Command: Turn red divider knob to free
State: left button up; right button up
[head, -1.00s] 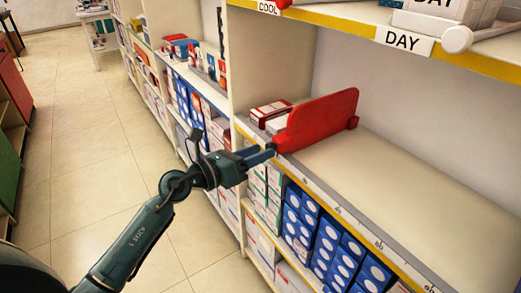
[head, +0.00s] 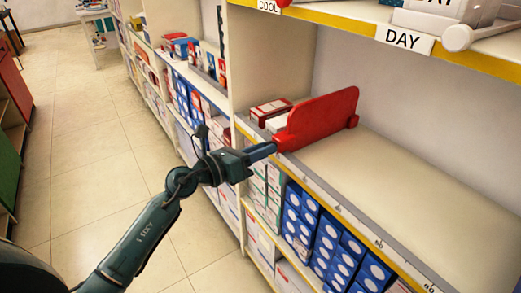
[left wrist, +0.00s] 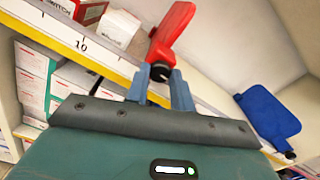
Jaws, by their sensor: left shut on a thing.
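The red divider (head: 322,117) stands upright across the shelf in the head view, its front end at the shelf's front rail. In the left wrist view the red divider (left wrist: 173,28) rises just beyond my fingertips. Its dark round knob (left wrist: 160,72) sits between the two blue fingers. My left gripper (head: 272,149) is at the divider's front end and shut on the knob; it also shows in the left wrist view (left wrist: 161,80). In the head view the fingers hide the knob. My right gripper is in neither view.
White and red boxes (head: 270,111) stand left of the divider. The shelf to its right (head: 410,180) is bare in the head view. A blue divider (left wrist: 268,112) shows in the left wrist view. Blue boxes (head: 328,240) fill the shelf below; the DAY shelf (head: 403,40) hangs above.

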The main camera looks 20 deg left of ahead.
pick_arm(q)
jog(key=n+p, duration=1.6)
jog(key=n, duration=0.1)
jog(key=shift+n, duration=0.4)
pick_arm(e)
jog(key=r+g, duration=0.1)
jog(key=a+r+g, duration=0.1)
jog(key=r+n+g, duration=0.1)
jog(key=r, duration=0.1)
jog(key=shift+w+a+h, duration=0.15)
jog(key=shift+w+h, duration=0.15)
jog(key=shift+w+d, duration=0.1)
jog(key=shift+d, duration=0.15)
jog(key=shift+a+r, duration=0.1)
pick_arm(q)
jog(key=o, duration=1)
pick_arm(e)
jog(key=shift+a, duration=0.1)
